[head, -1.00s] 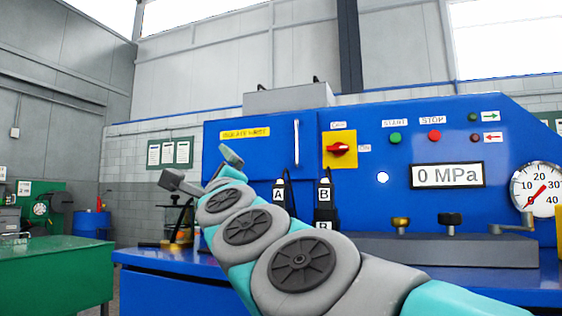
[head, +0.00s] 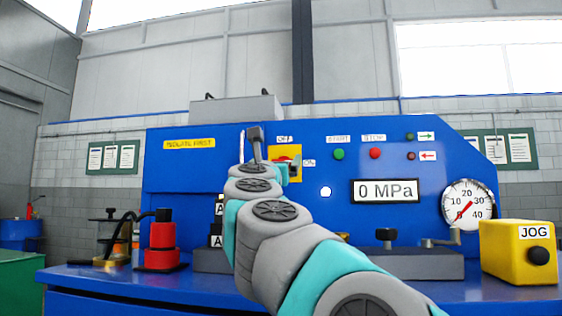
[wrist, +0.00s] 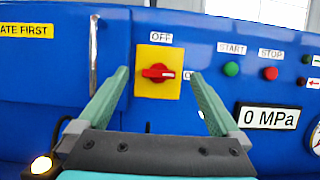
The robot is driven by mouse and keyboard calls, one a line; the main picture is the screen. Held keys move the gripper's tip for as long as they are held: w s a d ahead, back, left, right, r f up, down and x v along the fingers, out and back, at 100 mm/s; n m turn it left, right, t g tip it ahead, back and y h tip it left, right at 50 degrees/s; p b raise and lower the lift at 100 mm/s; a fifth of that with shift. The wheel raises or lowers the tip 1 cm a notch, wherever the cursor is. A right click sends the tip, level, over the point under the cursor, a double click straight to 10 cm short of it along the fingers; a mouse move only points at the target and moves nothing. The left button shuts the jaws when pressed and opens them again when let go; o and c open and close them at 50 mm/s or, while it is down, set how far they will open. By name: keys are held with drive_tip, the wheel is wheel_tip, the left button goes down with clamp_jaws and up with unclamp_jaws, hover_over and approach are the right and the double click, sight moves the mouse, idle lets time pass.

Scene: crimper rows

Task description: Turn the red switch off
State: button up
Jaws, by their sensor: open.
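The red switch (wrist: 158,72) is a rotary knob on a yellow plate (wrist: 157,88) on the blue panel. Its handle lies roughly horizontal, pointing toward the label on the right, which is partly hidden and starts with "O". An "OFF" label (wrist: 161,37) sits above the plate. In the head view the red switch (head: 284,158) is partly hidden behind my gripper (head: 275,150). In the wrist view my gripper (wrist: 158,96) is open and empty, its two green fingers on either side of the plate, pointing at the panel. It looks short of the knob, but the gap is hard to judge.
A vertical metal handle (wrist: 93,55) stands left of the plate. Green start (head: 339,154) and red stop (head: 375,153) buttons are to the right. A yellow JOG box (head: 519,253) and a red cylinder device (head: 162,242) stand on the blue bench.

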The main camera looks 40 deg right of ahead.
drive_tip(key=shift+w+d+r+p, duration=0.15)
drive_tip(key=shift+w+d+p, duration=0.1)
drive_tip(key=shift+w+d, duration=0.75)
drive_tip(key=shift+w+d+r+p, duration=0.1)
drive_tip(key=shift+w+d+p, duration=0.15)
drive_tip(key=shift+w+d, duration=0.7)
drive_tip(key=shift+s+d, duration=0.15)
drive_tip(key=shift+c, duration=0.2)
drive_tip(key=c, duration=1.3)
